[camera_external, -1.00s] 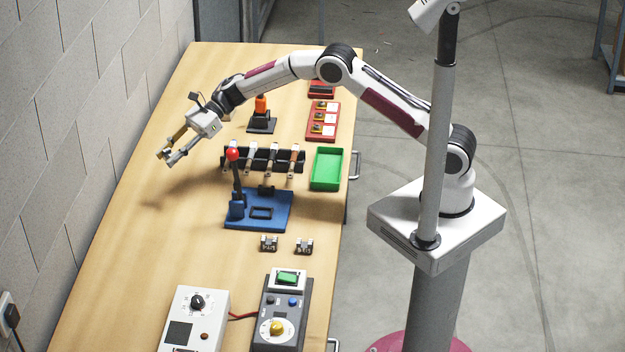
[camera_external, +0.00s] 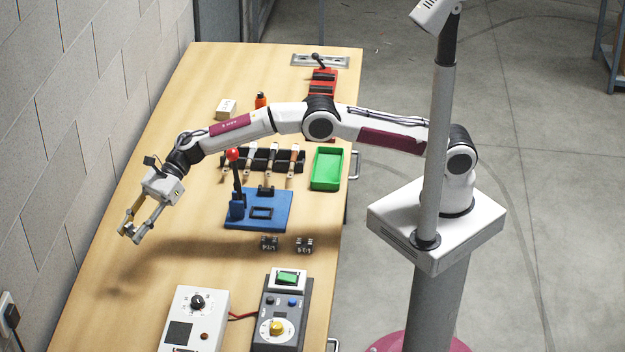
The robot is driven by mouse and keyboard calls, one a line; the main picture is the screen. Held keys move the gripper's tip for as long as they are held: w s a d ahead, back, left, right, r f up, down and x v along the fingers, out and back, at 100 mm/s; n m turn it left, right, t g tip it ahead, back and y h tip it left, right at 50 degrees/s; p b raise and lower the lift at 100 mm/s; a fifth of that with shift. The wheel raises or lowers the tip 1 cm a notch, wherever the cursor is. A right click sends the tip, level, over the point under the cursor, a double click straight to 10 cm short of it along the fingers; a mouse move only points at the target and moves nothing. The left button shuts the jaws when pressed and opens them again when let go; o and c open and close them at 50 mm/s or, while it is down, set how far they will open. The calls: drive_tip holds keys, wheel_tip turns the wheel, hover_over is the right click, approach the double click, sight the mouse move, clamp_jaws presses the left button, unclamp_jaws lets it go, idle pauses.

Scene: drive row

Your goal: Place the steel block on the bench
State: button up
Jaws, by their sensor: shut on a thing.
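My gripper (camera_external: 131,234) is over the left part of the wooden bench (camera_external: 190,235), near the wall side, with its fingers pointing down and left. It is shut on a small greyish thing at its fingertips, which I take for the steel block; its shape is hard to make out at this size. The gripper's shadow falls on the bench below and left, apart from the fingertips, so it is held above the surface. Two small dark metallic blocks with pale markings, a left one (camera_external: 269,243) and a right one (camera_external: 304,245), sit on the bench further right.
A blue lever fixture (camera_external: 280,212) with a red knob stands right of my gripper. Behind it are a black rack (camera_external: 263,154) and a green tray (camera_external: 327,169). A white control box (camera_external: 184,326) and a dark panel (camera_external: 298,328) stand in front. The left bench strip is clear.

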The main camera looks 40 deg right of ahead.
drive_tip(key=s+a, duration=0.5)
drive_tip(key=s, duration=0.5)
hover_over(139, 312)
drive_tip(key=shift+n+g, duration=0.4)
drive_tip(key=shift+a+f, duration=0.1)
drive_tip(key=shift+f, duration=2)
drive_tip(key=shift+f, duration=3.1)
drive_tip(key=shift+f, duration=1.85)
drive_tip(key=shift+f, duration=0.15)
drive_tip(key=o, duration=1.3)
